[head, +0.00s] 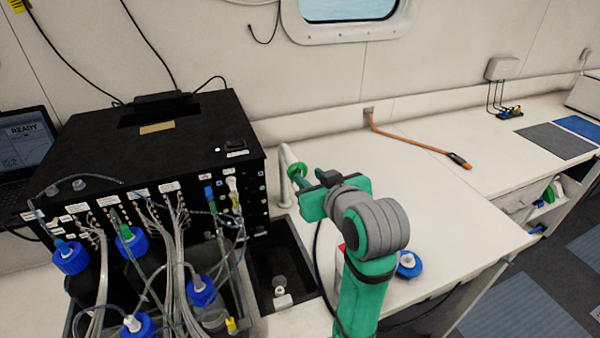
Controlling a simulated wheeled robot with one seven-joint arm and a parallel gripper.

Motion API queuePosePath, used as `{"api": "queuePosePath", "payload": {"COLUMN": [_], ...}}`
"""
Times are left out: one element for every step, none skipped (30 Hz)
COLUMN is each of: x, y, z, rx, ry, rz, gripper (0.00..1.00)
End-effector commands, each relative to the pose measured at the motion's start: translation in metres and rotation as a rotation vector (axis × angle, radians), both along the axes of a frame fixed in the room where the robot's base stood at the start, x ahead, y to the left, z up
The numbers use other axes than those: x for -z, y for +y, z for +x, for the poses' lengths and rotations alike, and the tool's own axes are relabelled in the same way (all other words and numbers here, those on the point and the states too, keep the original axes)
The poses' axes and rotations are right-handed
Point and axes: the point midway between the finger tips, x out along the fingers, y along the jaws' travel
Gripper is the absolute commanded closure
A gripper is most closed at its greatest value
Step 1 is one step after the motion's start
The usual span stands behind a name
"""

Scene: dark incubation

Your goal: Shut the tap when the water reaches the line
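A white tap (284,172) stands at the back of the black sink, right of the large black box. A green round knob (297,172) sits on the tap's right side. My gripper (306,186) is at this knob, its fingers pointing to it from the right. I cannot tell whether the fingers touch the knob or are closed on it. The black sink (262,248) lies below, with a small white and grey piece (281,291) in it. I can make out neither a water stream nor a fill line.
The black box (150,150) with many tubes fills the left. Bottles with blue caps (130,240) stand before it. A blue-capped item (408,263) sits right of my arm.

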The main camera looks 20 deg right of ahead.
Motion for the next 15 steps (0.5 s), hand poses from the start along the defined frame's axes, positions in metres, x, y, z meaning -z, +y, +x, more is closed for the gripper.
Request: {"api": "queuePosePath", "payload": {"x": [0.005,0.007,0.009,0.011,0.012,0.014,0.015,0.016,0.018,0.019,0.019,0.020,0.021,0.021,0.021], "y": [0.001,0.000,0.000,0.001,0.001,0.001,0.001,0.001,0.001,0.002,0.002,0.002,0.002,0.002,0.002], "z": [0.009,0.014,0.020,0.024,0.028,0.033,0.037,0.040,0.043,0.045,0.047,0.049,0.050,0.051,0.052], "rx": [-0.001,-0.001,-0.001,-0.001,-0.001,-0.002,-0.002,-0.002,-0.002,-0.003,-0.003,-0.003,-0.003,-0.003,-0.002], "ry": [0.003,0.003,0.002,0.002,0.002,0.001,0.001,0.001,0.000,0.000,0.000,0.000,-0.001,-0.001,-0.002], "rz": [0.002,0.003,0.003,0.003,0.002,0.001,0.001,0.001,0.000,0.000,0.000,0.000,0.000,0.000,0.000], "gripper": [0.71,0.71,0.71,0.71,0.71,0.71,0.71,0.71,0.71,0.71,0.71,0.71,0.71,0.71,0.71]}}
